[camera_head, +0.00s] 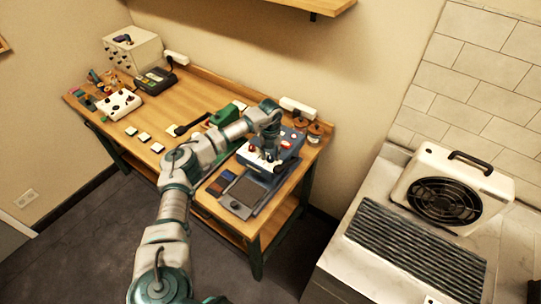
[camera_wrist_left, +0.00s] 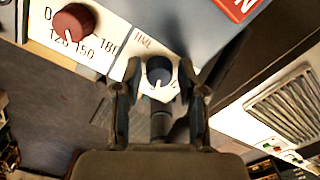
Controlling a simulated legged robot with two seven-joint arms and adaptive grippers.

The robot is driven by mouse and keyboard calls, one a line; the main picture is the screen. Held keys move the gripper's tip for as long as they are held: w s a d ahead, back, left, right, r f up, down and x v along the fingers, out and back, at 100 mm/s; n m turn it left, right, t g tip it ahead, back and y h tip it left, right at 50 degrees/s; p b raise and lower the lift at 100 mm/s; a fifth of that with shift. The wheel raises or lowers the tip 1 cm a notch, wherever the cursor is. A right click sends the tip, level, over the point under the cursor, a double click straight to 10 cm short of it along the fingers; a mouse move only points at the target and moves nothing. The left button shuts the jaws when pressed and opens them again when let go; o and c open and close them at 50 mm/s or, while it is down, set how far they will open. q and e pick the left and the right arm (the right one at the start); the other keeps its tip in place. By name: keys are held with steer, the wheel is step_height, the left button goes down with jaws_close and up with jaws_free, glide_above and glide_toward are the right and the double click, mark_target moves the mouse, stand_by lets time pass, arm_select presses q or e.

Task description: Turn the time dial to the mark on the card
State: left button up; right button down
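The time dial (camera_wrist_left: 158,70) is a dark blue-grey knob with a white pointer, on a white plate marked "TIME" in the left wrist view. The pointer is toward the lower part of the dial; its scale is mostly hidden. My left gripper (camera_wrist_left: 159,66) is open, with one finger on each side of the dial and visible gaps to it. In the head view the left gripper (camera_head: 268,156) is at the front of the blue and white machine (camera_head: 286,143), covering the dial. I cannot tell which item is the card. My right gripper is not in view.
A dark red dial (camera_wrist_left: 73,22) with a numbered scale sits left of the time dial. A red label (camera_wrist_left: 238,8) is at upper right. A dark tray (camera_head: 246,190) lies before the machine. A green device (camera_head: 226,114) and small pale squares (camera_head: 144,136) are on the wooden table (camera_head: 185,98).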

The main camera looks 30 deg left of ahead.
arm_select(q)
steer(key=shift+o, duration=0.3)
steer(key=shift+a+f, duration=0.1)
steer(key=shift+f, duration=0.05)
step_height(320, 180, up, 12)
steer(key=shift+w+f, duration=0.1)
stand_by(0.5)
